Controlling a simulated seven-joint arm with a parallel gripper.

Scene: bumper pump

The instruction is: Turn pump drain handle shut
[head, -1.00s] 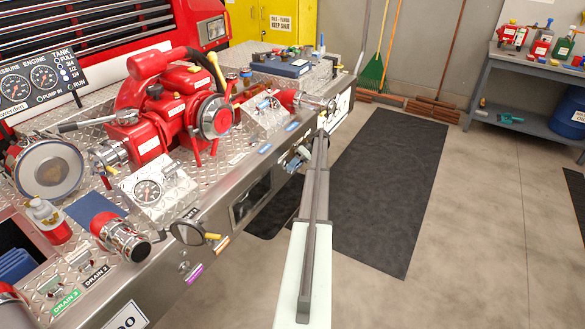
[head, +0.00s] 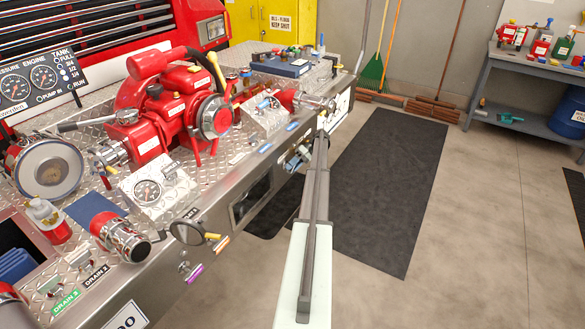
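The pump panel's front edge (head: 225,213) runs diagonally across the left half of the head view. On it, a yellow-tipped lever (head: 212,237) sticks out beside a round cap, close to an orange label. A small metal knob (head: 184,269) sits below it near a purple label. I cannot read these labels, so I cannot tell which handle is the pump drain. My arm reaches forward from the bottom middle. My gripper (head: 298,157) seems to be at its far end, close to the panel's front face, right of and beyond the lever. Its fingers are too small and partly hidden to judge.
The red pump (head: 165,105) stands on the diamond-plate deck, with a gauge box (head: 158,190) in front. A dark mat (head: 385,180) lies on open floor to the right. A workbench (head: 530,85) and a blue barrel (head: 570,115) stand at the far right.

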